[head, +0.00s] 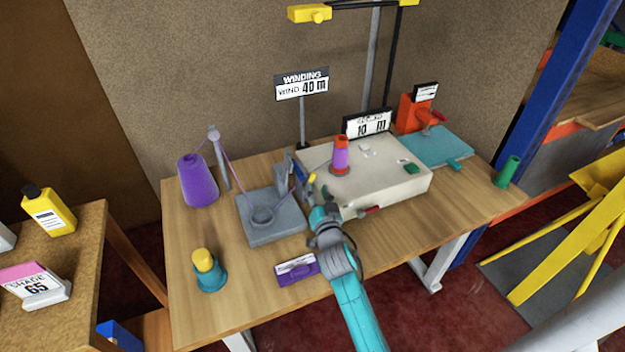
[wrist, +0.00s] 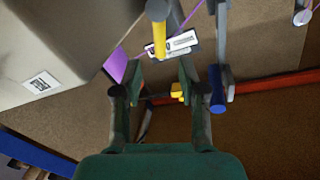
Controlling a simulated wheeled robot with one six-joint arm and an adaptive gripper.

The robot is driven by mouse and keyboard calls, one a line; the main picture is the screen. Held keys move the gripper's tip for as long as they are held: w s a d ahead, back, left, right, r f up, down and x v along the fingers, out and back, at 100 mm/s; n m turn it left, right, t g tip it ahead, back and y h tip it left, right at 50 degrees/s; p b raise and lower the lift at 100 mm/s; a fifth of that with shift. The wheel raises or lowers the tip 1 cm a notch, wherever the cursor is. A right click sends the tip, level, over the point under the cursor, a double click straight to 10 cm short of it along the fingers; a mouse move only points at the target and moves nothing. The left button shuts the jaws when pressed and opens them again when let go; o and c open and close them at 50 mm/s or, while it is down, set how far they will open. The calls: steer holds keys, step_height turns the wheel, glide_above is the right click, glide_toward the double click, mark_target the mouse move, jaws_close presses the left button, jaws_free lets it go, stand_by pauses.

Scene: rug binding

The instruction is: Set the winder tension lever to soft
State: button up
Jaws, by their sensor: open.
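The winder is a cream box (head: 400,188) with an orange and purple cone (head: 340,155) on top. Left of it stands a grey tension unit (head: 258,232) with a round dish and an upright plate. A blue-ended lever (head: 299,174) is beside the plate; it also shows in the wrist view (wrist: 217,92). A yellow-tipped part (wrist: 158,32) shows nearby. I cannot tell which is the tension lever, nor read a soft mark. My gripper (head: 318,200) is at the box's front left corner; in the wrist view its fingers (wrist: 160,78) are apart, with nothing clearly between them.
A purple cone (head: 198,181) and thread post (head: 220,160) stand left. A yellow-topped teal pot (head: 207,268) and a purple label block (head: 297,270) sit at the table's front. A red lever (head: 370,211) projects from the box. A sign (head: 301,85) rises behind.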

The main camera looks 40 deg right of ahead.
mark_target(313, 177)
steer(key=shift+x, duration=2.5)
jaws_close()
